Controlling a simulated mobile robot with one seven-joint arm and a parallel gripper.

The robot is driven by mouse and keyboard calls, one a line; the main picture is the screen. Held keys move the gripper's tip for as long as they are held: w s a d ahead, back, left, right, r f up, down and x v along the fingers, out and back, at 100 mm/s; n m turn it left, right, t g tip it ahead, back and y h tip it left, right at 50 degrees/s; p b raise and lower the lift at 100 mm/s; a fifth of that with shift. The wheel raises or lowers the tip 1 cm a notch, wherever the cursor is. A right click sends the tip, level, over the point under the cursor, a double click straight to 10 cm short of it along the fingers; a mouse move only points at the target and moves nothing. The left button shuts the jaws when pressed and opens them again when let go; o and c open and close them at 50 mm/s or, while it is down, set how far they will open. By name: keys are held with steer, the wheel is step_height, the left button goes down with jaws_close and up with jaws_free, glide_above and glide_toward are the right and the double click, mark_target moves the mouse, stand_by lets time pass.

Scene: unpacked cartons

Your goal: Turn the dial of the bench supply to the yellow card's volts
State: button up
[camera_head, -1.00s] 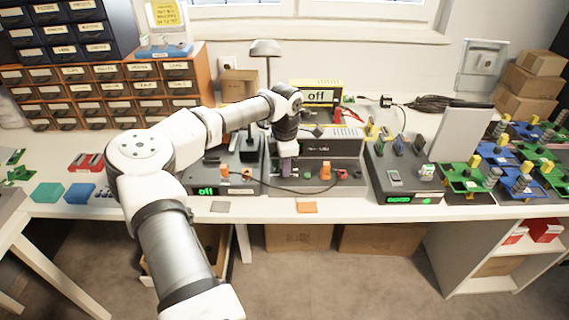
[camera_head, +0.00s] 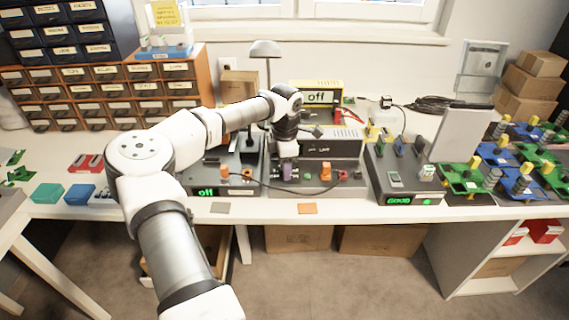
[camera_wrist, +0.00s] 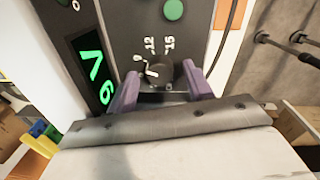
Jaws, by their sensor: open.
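The bench supply (camera_head: 345,178) is the dark unit at the middle of the bench, partly hidden by my arm. In the wrist view its black dial (camera_wrist: 157,72) has marks 9, 12 and 15 around it. My gripper (camera_head: 287,170) is in front of the supply in the head view. A yellow card (camera_head: 165,14) stands at the back left; its writing is too small to read.
A unit with a green display (camera_head: 402,190) stands on the right, near several circuit boards (camera_head: 520,180). A cable runs in front of the supply.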

step_height(320, 180, up, 14)
steer(key=b, duration=0.2)
steer(key=shift+s, duration=0.35)
steer(key=shift+f, duration=0.15)
